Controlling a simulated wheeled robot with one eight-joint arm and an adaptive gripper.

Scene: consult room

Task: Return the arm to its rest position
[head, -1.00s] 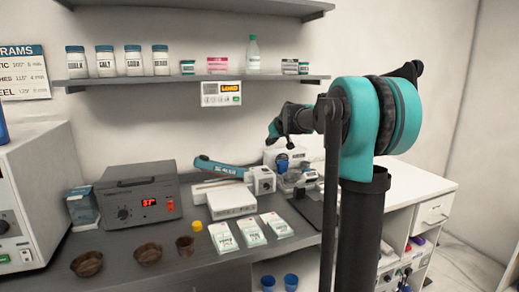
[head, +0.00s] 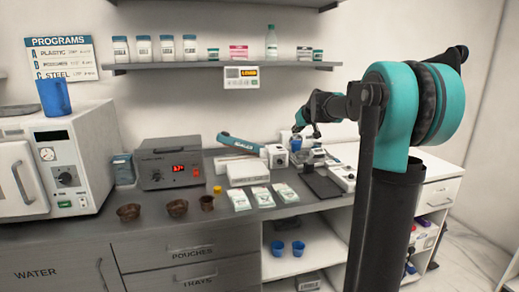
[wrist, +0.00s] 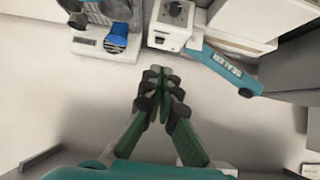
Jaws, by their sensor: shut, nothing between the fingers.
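My arm (head: 400,110), teal and dark grey, stands at the right of the head view, folded at a raised teal joint. Its forearm reaches left over the bench. My gripper (head: 306,131) hangs above the back of the bench, by the right end of the sealer. In the wrist view my gripper (wrist: 161,78) has its green and dark fingers together, shut and empty. It appears clear of the things around it.
The sealer (head: 238,145) and a white device with a blue part (wrist: 117,35) lie close by. Above is a shelf (head: 200,67) with jars. White packets (head: 262,197), brown bowls (head: 177,208) and a grey box (head: 170,163) stand on the bench (head: 80,235). Blue cups (head: 278,248) sit below.

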